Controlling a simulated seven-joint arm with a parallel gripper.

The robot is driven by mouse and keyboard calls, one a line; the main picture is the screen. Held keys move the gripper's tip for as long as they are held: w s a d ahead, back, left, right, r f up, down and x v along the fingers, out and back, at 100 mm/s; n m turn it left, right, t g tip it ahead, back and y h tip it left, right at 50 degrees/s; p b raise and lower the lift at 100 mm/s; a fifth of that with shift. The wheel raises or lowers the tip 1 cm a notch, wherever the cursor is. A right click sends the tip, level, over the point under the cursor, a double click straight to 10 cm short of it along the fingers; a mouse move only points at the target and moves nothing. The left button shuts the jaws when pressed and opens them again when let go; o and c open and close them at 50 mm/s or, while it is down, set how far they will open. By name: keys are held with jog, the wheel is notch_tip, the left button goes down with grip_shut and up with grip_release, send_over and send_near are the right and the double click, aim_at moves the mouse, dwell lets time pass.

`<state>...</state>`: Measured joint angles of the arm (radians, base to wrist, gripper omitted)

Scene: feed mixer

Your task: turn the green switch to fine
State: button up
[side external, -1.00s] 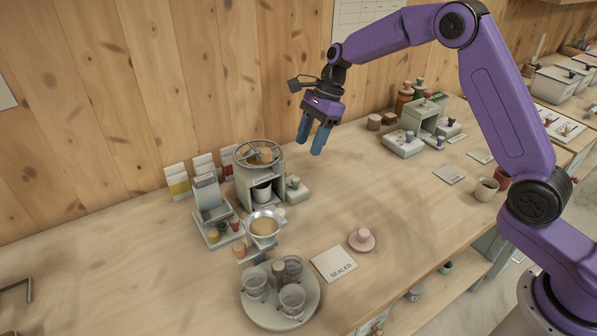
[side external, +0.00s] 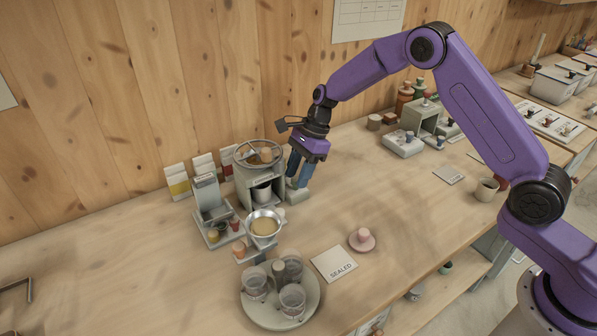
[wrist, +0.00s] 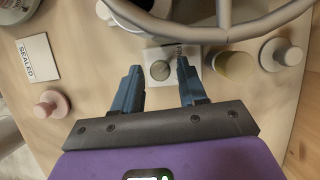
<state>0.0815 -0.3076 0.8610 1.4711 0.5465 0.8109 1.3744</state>
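The green switch shows in the wrist view as a round grey-green knob (wrist: 160,71) on a pale plate (wrist: 155,53). Lettering on the plate is partly hidden by a finger and hard to read. My gripper (wrist: 159,66) is open, with one blue finger on each side of the knob and visible gaps between. In the side view my gripper (side external: 297,178) is low over the small grey box (side external: 299,195) at the mixer's right, and the fingers hide the knob there. The mixer (side external: 245,185) has a wheel (side external: 258,144) on top.
The wheel's rim (wrist: 262,25) passes close beyond my fingers in the wrist view. A funnel bowl (side external: 264,226) and a round tray of glass cups (side external: 312,303) stand in front. A SEALED card (side external: 334,264) and a pink knobbed lid (side external: 362,239) lie nearby. The bench right of the box is clear.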

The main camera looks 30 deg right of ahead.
grip_shut()
jog(key=shift+n+g, duration=0.3)
jog(key=shift+n, duration=0.5)
jog(key=shift+o, duration=1.5)
grip_release()
jog(key=shift+w, duration=0.1)
jog(key=v, duration=1.7)
jog(key=shift+r, duration=0.25)
